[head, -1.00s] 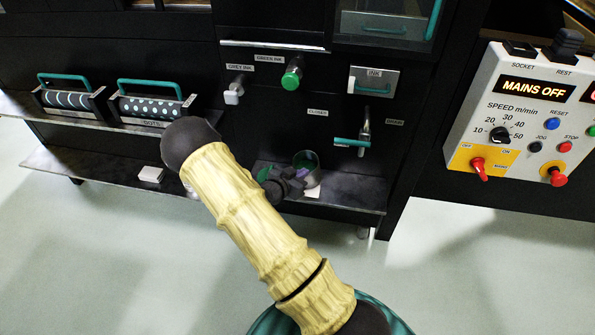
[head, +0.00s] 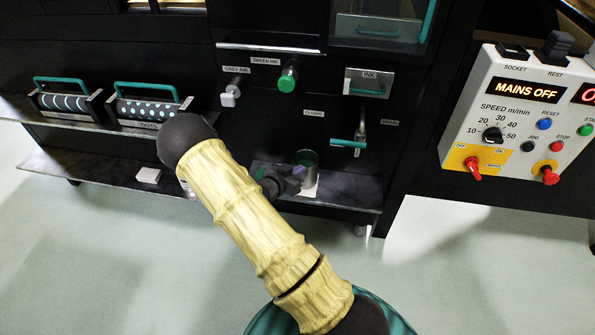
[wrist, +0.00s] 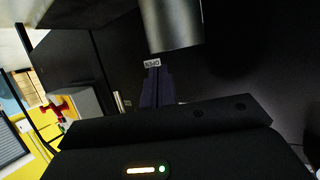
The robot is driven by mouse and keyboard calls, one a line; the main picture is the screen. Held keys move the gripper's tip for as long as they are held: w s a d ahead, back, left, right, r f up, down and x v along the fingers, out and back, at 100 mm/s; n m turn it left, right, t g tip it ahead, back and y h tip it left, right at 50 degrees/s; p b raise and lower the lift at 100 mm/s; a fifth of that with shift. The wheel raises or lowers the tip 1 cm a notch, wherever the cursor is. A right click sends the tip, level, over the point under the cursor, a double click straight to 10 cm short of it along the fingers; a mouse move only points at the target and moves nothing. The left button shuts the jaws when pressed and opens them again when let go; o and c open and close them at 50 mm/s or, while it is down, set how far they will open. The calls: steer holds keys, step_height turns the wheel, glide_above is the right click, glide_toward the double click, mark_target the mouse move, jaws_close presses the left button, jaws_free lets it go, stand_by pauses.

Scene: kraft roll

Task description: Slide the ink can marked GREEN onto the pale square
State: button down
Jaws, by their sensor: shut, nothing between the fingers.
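A metal ink can (head: 307,160) with a green inside stands on the low shelf below the taps. Its marking cannot be read. The pale square (head: 310,190) shows at the can's foot. The can appears over at least part of it, but its far edges are hidden. My gripper (head: 297,173) is shut and empty, just left of and in front of the can. In the wrist view, the can's grey side (wrist: 172,25) is at the top, beyond my purple-grey fingers (wrist: 157,88). I cannot tell whether they touch it.
The green ink tap (head: 288,78) and grey ink tap (head: 229,95) are above. A teal-handled valve (head: 350,143) is to the right. A small white block (head: 148,175) lies on the shelf (head: 345,194) at left. Two patterned rollers stand on the upper ledge. The control panel (head: 520,115) is far right.

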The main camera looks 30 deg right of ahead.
steer(key=s+a+p, duration=0.1)
steer(key=s+a, duration=0.4)
steer(key=a, duration=0.5)
steer(key=shift+s+a, duration=0.15)
steer(key=shift+a, duration=0.25)
steer(key=shift+r+p, duration=0.15)
steer(key=shift+p, duration=0.15)
steer(key=a+r+n+y, duration=0.6)
steer(key=a+r+y, duration=0.25)
steer(key=y, duration=0.25)
steer(key=s+d+r+n+g+y, duration=0.25)
steer(key=s+r+n, duration=0.55)
steer(key=s, duration=0.7)
step_height(320, 180, up, 31)
steer(key=m+g+p, duration=0.1)
steer(key=p, duration=2.8)
steer(key=shift+a+h, duration=0.35)
steer(key=shift+h, duration=0.1)
